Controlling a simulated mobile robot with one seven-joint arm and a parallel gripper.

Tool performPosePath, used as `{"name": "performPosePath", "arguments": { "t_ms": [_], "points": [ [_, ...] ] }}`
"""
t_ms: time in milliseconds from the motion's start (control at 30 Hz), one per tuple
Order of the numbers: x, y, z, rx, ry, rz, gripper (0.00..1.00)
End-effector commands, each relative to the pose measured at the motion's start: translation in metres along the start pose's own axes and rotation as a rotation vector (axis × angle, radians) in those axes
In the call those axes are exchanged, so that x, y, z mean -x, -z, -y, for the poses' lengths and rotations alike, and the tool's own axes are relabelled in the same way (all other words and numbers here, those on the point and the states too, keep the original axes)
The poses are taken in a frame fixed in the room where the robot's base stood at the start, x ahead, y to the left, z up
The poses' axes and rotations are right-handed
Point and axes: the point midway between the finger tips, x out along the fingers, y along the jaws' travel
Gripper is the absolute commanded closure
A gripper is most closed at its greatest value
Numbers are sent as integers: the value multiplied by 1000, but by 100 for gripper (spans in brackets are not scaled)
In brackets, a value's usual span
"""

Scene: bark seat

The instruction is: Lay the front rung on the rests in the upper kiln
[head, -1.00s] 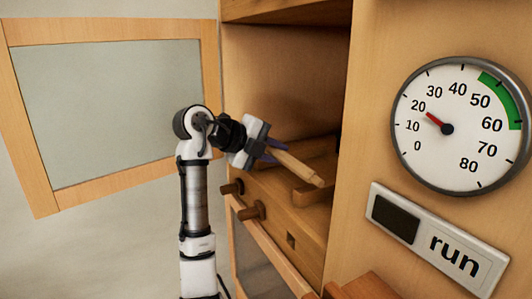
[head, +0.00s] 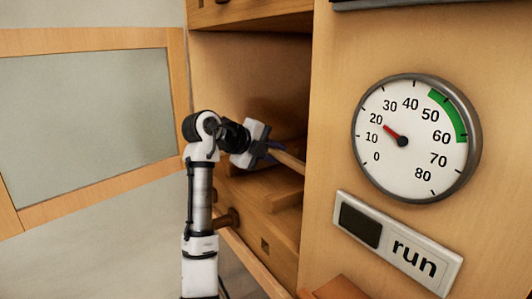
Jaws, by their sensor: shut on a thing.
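My gripper (head: 268,149) is shut on a pale wooden rung (head: 288,160) and holds it at the mouth of the upper kiln. The rung's right end passes behind the kiln's right front panel and is hidden. The upper kiln (head: 250,75) is an open wooden chamber. In it, low wooden rests (head: 282,200) show below and behind the rung. The rung appears to be above the near rest; I cannot tell whether it touches. The far rest (head: 280,112) is partly hidden by my gripper.
The framed glass door (head: 90,120) stands open at the left. A wooden knob (head: 232,217) sticks out below the opening. The front panel at the right carries a dial (head: 402,142) reading a little under 20 and a "run" plate (head: 395,242) with a dark switch.

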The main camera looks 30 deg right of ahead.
Motion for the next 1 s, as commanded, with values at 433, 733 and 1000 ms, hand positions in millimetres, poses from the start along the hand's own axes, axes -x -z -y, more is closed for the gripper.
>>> {"name": "performPosePath", "arguments": {
  "t_ms": [433, 733, 1000],
  "points": [
    [-32, 2, 18, -1, 0, -1, 100],
    [-53, 2, 30, 0, 0, -1, 100],
    [-67, 2, 15, -1, 0, 1, 100]
  ]
}}
